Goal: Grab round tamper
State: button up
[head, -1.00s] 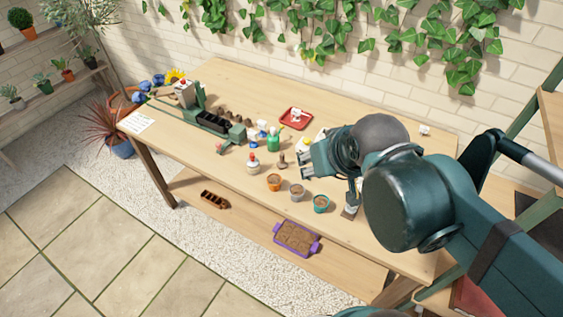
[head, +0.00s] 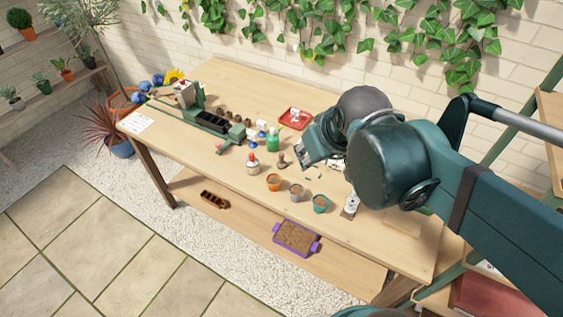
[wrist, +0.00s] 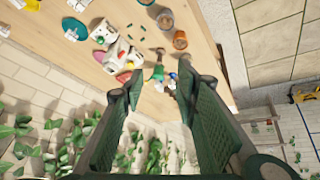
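A small brown tamper (head: 282,162) with a round base stands on the wooden table (head: 242,185), behind the terracotta pot. It also appears in the wrist view (wrist: 160,51), beyond the fingertips. My gripper (head: 303,156) is just to the right of the tamper in the head view, apart from it and higher. In the wrist view my gripper (wrist: 160,84) is open, with its two fingers wide apart and nothing between them held.
A terracotta pot (head: 273,182), a grey pot (head: 296,192) and a teal pot (head: 320,204) stand in front. A white bottle (head: 253,164) and green bottle (head: 273,141) are left of the tamper. A red tray (head: 295,118) lies behind.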

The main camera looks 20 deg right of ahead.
jog(key=w+f+n+g, duration=0.15)
jog(key=w+n, duration=0.25)
jog(key=w, duration=0.4)
jog(key=n+g+p, duration=0.3)
jog(key=n+g, duration=0.2)
jog(key=n, duration=0.7)
send_over(282, 154)
notch_tip(282, 154, down, 17)
jog(key=shift+s+a, duration=0.1)
jog(key=shift+a, duration=0.05)
jog(key=shift+w+f, duration=0.2)
jog(key=shift+f, duration=0.35)
jog(key=shift+f, duration=1.3)
jog(key=shift+b, duration=0.3)
jog(key=shift+f+b, duration=0.3)
jog(key=shift+f, duration=2.3)
